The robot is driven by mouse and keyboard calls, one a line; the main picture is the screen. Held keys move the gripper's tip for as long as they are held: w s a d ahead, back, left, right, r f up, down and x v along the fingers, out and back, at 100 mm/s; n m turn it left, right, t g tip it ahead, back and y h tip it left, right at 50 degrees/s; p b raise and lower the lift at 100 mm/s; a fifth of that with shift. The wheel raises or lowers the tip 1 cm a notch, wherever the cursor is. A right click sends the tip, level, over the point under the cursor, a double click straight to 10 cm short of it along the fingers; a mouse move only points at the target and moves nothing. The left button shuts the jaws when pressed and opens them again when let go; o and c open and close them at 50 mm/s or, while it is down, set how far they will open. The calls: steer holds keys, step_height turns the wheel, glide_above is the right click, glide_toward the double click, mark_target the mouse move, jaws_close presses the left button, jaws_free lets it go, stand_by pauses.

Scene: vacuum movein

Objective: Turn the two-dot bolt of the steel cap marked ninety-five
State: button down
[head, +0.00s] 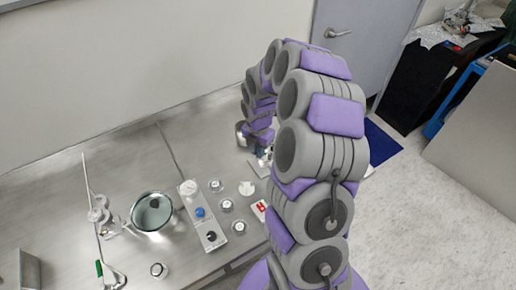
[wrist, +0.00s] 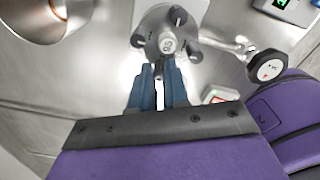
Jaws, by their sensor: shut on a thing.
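In the wrist view a round steel cap (wrist: 160,22) with several protruding bolts stands below my gripper. Its pale centre (wrist: 167,43) carries a small two-digit marking, turned and hard to read. My gripper (wrist: 159,68) has its blue fingers on either side of the near, lower bolt (wrist: 159,75) and is shut on it. Dots on this bolt cannot be made out. In the head view my arm hides most of the gripper and the cap at the right end of the steel bench.
A round metal bowl (head: 153,212) and a pale strip with knobs (head: 189,190) stand on the bench (head: 75,235). Small round pieces (head: 226,205) and a red-and-white item (head: 262,205) lie nearer the arm. A black round knob (wrist: 268,68) is right of the cap.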

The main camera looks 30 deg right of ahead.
steer(key=m+p, duration=0.2)
steer(key=m, duration=0.1)
steer(key=shift+r, duration=0.15)
steer(key=m+p, duration=0.1)
steer(key=m, duration=0.1)
steer(key=shift+m, duration=0.4)
steer(key=m+p, duration=0.2)
steer(key=m, duration=0.3)
steer(key=shift+w+m, duration=0.1)
steer(key=shift+m, duration=0.2)
steer(key=c, duration=1.1)
jaws_free()
step_height(320, 180, up, 17)
steer(key=p, duration=0.1)
steer(key=shift+p, duration=0.3)
